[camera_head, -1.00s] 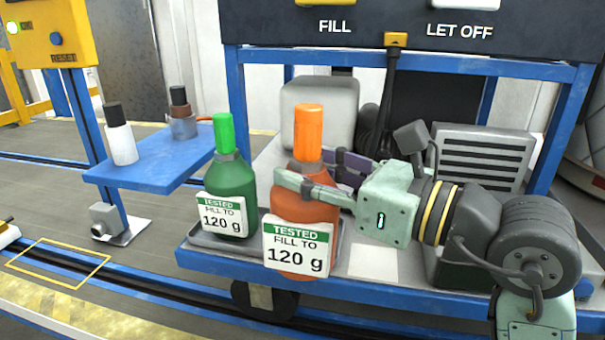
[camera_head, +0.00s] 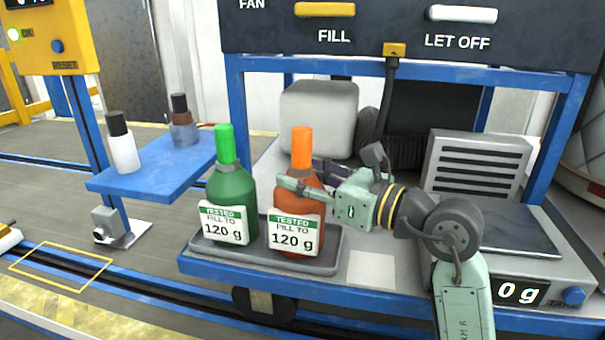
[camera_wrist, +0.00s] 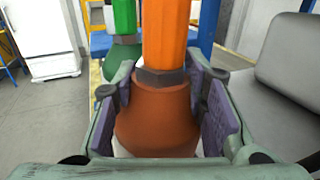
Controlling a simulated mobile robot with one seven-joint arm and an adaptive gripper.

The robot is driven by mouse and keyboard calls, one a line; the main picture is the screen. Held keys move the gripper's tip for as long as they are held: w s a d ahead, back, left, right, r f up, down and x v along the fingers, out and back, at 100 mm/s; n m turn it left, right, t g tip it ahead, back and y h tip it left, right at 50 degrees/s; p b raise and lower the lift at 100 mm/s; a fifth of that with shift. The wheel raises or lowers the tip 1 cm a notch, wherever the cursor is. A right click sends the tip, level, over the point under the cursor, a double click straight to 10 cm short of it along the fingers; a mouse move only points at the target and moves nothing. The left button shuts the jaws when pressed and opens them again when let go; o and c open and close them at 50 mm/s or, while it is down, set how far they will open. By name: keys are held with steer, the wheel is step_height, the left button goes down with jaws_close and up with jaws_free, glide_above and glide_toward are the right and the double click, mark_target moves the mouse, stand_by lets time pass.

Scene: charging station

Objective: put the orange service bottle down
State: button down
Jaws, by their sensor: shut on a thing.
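The orange service bottle (camera_head: 306,204) has an orange cap and a label reading "TESTED FILL TO 120 g". It stands upright at the right part of the grey tray (camera_head: 333,262), and its base appears to be on the tray. My gripper (camera_head: 305,183) is shut on the bottle's upper body from the right. In the wrist view the bottle (camera_wrist: 158,115) sits between both purple finger pads. The green bottle (camera_head: 233,190), with the same label, stands just left of it on the tray, close beside it.
A scale reading 0 g (camera_head: 518,291) stands at the right of the blue cart. A grey canister (camera_head: 318,118) is behind the bottles. A blue shelf (camera_head: 165,172) with two small bottles is at the left. A white square (camera_head: 371,270) lies right of the tray.

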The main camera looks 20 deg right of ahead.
steer(key=shift+f, duration=0.1)
steer(key=c, duration=1)
jaws_free()
steer(key=shift+s+d, duration=0.1)
steer(key=shift+d, duration=0.05)
steer(key=b+v, duration=0.2)
steer(key=v, duration=0.9)
steer(key=shift+s+d+b, duration=0.2)
steer(key=shift+s+b, duration=0.15)
steer(key=shift+b, duration=0.05)
